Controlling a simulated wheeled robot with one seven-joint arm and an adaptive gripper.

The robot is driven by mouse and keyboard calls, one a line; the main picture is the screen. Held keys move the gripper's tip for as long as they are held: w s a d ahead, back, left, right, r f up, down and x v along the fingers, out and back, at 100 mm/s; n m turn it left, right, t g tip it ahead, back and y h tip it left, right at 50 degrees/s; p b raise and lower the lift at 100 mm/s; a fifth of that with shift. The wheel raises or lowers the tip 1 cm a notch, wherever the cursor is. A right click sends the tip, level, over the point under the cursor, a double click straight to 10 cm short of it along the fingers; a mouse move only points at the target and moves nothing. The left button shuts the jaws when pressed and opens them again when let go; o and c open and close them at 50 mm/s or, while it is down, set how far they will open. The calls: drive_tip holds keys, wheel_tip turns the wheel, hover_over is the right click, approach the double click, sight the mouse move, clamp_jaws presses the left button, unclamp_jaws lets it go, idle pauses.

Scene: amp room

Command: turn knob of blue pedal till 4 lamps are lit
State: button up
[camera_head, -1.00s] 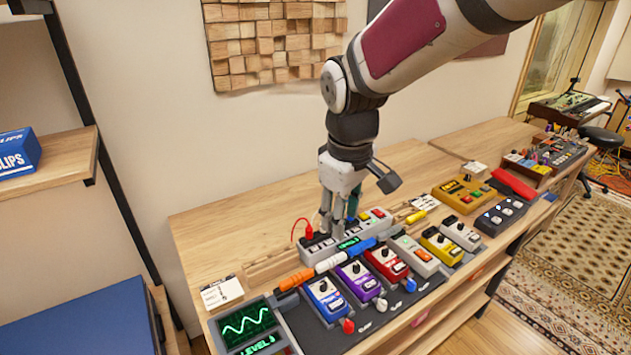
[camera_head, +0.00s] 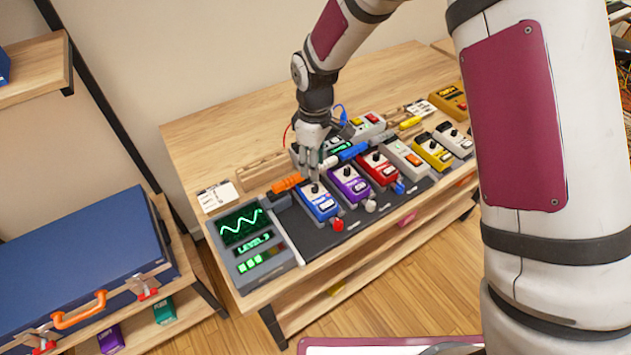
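The blue pedal (camera_head: 322,207) stands at the left end of the pedal row, with its black knob (camera_head: 315,188) near its far end. My gripper (camera_head: 313,180) points down at that knob, its fingertips right at it. Whether the fingers grip the knob is too small to tell. The level meter (camera_head: 252,246), left of the blue pedal, shows a green wave and the text "LEVEL 3". Its lamp row (camera_head: 255,263) seems to have 3 lit green lamps, with dimmer ones to their right.
The purple pedal (camera_head: 349,186) and red pedal (camera_head: 379,169) stand close to the right. A blue case (camera_head: 80,250) sits on a shelf at the left.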

sight(315, 186)
wheel_tip(315, 186, down, 8)
drive_tip(key=shift+r+p, duration=0.15)
drive_tip(key=shift+p, duration=0.3)
clamp_jaws()
